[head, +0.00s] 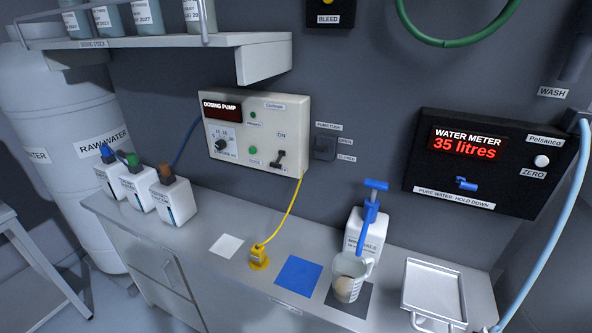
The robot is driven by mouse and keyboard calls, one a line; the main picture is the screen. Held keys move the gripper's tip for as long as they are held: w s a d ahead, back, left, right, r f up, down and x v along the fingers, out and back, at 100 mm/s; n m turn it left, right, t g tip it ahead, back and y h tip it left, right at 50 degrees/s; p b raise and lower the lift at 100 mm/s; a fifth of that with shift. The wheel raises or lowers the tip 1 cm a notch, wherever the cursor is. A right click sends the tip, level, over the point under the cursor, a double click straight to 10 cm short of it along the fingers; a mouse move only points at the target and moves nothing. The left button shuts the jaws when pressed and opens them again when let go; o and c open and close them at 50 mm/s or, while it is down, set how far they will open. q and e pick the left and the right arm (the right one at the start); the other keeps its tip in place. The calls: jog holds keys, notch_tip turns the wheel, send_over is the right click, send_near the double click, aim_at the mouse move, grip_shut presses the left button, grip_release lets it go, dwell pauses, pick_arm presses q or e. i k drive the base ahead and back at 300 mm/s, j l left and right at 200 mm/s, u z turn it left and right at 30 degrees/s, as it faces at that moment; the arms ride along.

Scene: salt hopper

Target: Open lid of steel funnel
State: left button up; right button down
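No steel funnel and no funnel lid can be made out in the head view. Neither my left nor my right gripper is in view. A clear measuring jug (347,278) with some brownish contents stands on a dark square on the counter. Right behind it stands a white minerals bottle (355,228) with a blue pump top (372,200).
The grey counter (205,212) carries white bottles (171,196) at left, a yellow plug (259,257), a blue square (298,274) and a metal tray (434,289). Dosing pump (254,135) and water meter (485,165) hang behind. A blue hose (558,225) hangs at right.

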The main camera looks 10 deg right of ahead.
aim_at(435, 292)
jog(key=z, duration=1.5)
